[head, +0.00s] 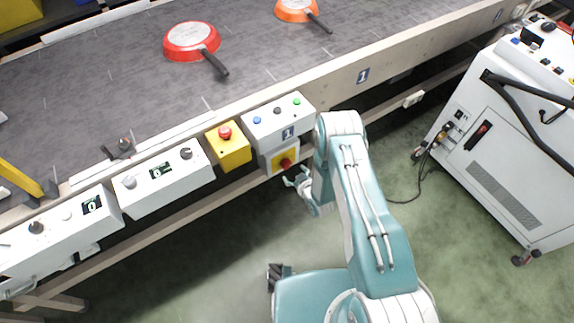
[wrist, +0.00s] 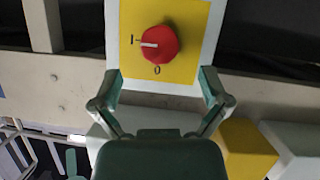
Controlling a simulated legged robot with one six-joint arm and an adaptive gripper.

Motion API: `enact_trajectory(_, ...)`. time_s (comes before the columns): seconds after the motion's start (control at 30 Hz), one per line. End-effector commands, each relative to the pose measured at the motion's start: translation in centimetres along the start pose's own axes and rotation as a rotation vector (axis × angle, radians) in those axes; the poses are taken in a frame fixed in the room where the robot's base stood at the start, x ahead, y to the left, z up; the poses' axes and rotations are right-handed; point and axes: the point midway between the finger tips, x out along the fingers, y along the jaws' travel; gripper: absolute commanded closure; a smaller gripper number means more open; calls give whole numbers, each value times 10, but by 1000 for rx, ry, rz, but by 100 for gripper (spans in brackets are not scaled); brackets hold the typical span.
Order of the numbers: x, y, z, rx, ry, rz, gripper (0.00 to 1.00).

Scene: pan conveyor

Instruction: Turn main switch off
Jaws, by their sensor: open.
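The main switch is a red rotary knob (wrist: 160,44) on a yellow plate (wrist: 190,62) with a white surround. In the wrist view its white pointer line lies toward the "I" mark at left; a "0" mark is below the knob. In the head view the red knob (head: 286,163) sits on the conveyor's side, under a grey-white button box (head: 278,120). My gripper (wrist: 160,82) is open and empty. Its two fingers stand apart below the knob in the wrist view, not around it. In the head view my gripper (head: 296,182) is just below and right of the switch.
A yellow emergency-stop box (head: 231,153) with a red button is left of the switch. White control boxes (head: 160,180) line the conveyor edge. Red (head: 188,41) and orange (head: 293,10) pans lie on the belt. A white machine (head: 505,150) stands at right. Green floor is open below.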

Motion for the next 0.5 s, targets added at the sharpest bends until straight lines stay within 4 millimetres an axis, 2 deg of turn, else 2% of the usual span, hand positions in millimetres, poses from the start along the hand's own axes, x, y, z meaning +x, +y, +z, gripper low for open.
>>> enact_trajectory(0.2, 37, 0, 0, -1, 1, 0, 4)
enact_trajectory(0.33, 52, 0, 0, 0, 0, 0, 4)
enact_trajectory(0.5, 61, 0, 0, 1, -1, 0, 4)
